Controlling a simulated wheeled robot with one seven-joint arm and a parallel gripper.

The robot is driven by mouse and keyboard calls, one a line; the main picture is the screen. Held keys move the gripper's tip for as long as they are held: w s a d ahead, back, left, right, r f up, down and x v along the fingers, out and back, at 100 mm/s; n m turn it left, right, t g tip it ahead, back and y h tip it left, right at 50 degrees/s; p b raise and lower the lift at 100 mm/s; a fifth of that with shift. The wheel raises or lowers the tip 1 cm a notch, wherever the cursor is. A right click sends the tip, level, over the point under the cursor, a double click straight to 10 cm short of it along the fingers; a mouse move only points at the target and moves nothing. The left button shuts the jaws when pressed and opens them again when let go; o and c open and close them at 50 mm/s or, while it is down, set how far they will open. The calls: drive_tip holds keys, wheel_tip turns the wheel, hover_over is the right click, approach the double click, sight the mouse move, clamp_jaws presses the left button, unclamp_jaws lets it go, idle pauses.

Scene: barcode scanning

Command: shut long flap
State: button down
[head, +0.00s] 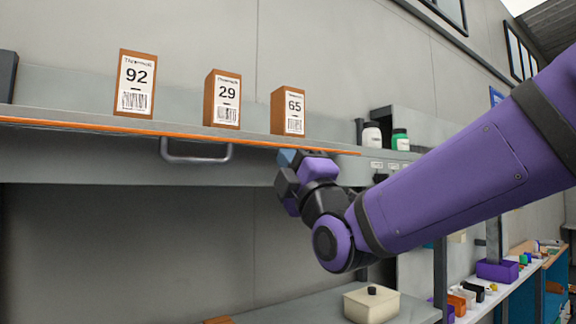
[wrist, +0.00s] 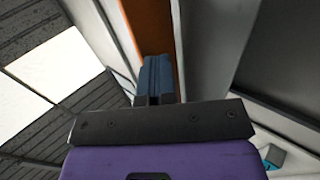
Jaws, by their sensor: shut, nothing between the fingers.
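A long grey panel (head: 90,150) with a bar handle (head: 197,155) runs under an orange edge strip (head: 120,128); it looks like the long flap, but I cannot tell for sure. My gripper (head: 288,158) is just below the right part of this strip, to the right of the handle. In the wrist view the blue-grey fingers (wrist: 156,78) are together and empty. An orange surface (wrist: 150,25) lies beyond their tips. I cannot tell whether the fingers touch it.
Three brown boxes labelled 92 (head: 136,84), 29 (head: 222,99) and 65 (head: 288,110) stand on the shelf above the strip. A cream lidded box (head: 371,303) sits on a lower shelf. The space below the panel at left looks empty.

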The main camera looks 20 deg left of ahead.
drive_tip(key=shift+r, duration=0.15)
drive_tip(key=shift+s+d+r, duration=0.1)
drive_tip(key=shift+d+r, duration=0.05)
drive_tip(key=shift+r, duration=0.6)
drive_tip(key=shift+r, duration=0.7)
idle(0.3)
drive_tip(key=shift+w+a+r, duration=0.25)
drive_tip(key=shift+a+r, duration=0.1)
drive_tip(key=shift+r, duration=0.15)
